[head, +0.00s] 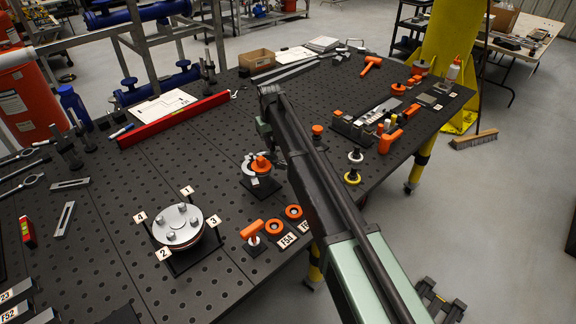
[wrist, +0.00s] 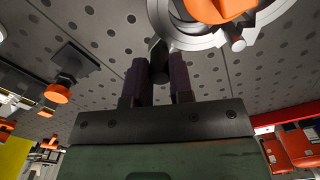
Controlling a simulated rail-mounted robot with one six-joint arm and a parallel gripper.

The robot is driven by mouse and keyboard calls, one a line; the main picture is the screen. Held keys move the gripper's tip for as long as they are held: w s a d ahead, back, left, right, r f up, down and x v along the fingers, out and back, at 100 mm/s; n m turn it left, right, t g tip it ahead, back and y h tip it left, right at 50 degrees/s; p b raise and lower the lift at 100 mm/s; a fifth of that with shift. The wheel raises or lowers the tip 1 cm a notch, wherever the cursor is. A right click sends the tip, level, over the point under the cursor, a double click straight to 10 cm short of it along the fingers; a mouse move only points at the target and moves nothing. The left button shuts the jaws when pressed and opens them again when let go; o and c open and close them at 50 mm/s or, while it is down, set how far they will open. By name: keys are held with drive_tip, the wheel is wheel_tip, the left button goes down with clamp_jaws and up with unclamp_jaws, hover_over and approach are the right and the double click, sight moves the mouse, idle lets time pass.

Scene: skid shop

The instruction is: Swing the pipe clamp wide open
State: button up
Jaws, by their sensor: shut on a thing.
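The pipe clamp (head: 249,164) is a light metal ring with an orange part (head: 261,162), on a small dark base on the perforated bench. In the wrist view the clamp's ring (wrist: 190,42) shows at the top, cut off by the frame edge, with the orange part (wrist: 215,8) over it. My gripper (wrist: 159,68) is beside the ring, its two dark fingers shut on a dark handle (wrist: 159,50) at the ring's edge. In the head view my gripper is partly hidden by my arm. How far the clamp is open I cannot tell.
A bolted flange (head: 178,224) with numbered tags stands nearer on the bench (head: 110,215). An orange T-handle (head: 262,229) and orange rings (head: 293,212) lie right of it. A red beam (head: 172,121) lies behind.

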drive_tip(key=shift+w+a, duration=0.4)
drive_tip(key=shift+w, duration=0.4)
drive_tip(key=shift+w+a, duration=0.55)
drive_tip(key=shift+a, duration=0.1)
drive_tip(key=shift+w+a, duration=0.5)
drive_tip(key=shift+a, duration=0.25)
